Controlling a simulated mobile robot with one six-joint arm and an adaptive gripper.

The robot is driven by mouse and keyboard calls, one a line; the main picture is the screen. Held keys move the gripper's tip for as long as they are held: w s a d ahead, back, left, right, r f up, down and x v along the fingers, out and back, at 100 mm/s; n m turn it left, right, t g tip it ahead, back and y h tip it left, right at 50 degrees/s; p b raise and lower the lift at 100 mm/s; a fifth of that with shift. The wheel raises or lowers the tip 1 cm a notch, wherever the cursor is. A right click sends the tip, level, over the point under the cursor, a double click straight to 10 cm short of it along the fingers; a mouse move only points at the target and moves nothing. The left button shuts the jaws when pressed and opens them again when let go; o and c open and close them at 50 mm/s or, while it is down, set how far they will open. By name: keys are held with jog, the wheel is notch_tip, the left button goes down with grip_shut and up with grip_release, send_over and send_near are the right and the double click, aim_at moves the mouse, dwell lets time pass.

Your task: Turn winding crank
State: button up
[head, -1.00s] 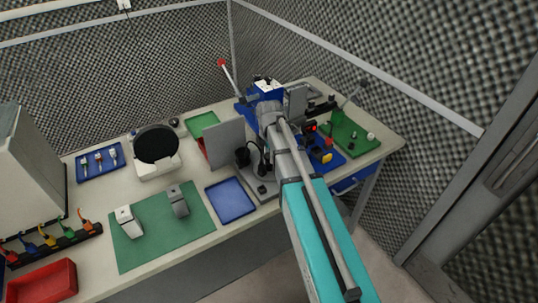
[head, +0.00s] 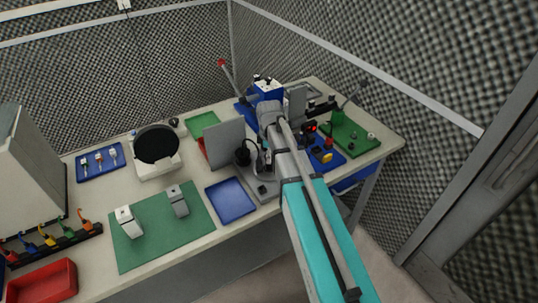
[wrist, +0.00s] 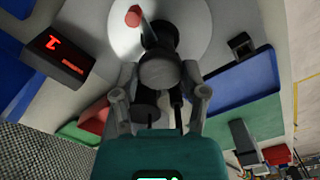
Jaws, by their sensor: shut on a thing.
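The winding crank seems to be the dark upright mechanism (wrist: 160,42) over a pale round disc (wrist: 196,30) in the wrist view. A red hexagonal end (wrist: 133,16) on a short stem shows beside it. My gripper (wrist: 160,88) has its two grey fingers on either side of a dark knob and is shut on it; the exact contact is partly hidden. In the head view, a black upright part (head: 243,156) stands on a grey base, and my forearm and wrist hide much of the crank and my gripper.
A grey upright panel (head: 224,145) stands just left of the mechanism. A blue tray (head: 230,200) lies in front of it. A red-lit display (wrist: 58,50) is close by in the wrist view. A blue box (head: 267,91) stands behind. A green mat (head: 158,235) holds two grey blocks.

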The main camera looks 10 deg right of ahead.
jog(key=shift+s+m, duration=0.15)
jog(key=shift+m, duration=11.15)
jog(key=shift+w+m, duration=0.2)
jog(key=shift+m, duration=10.7)
jog(key=shift+m, duration=0.3)
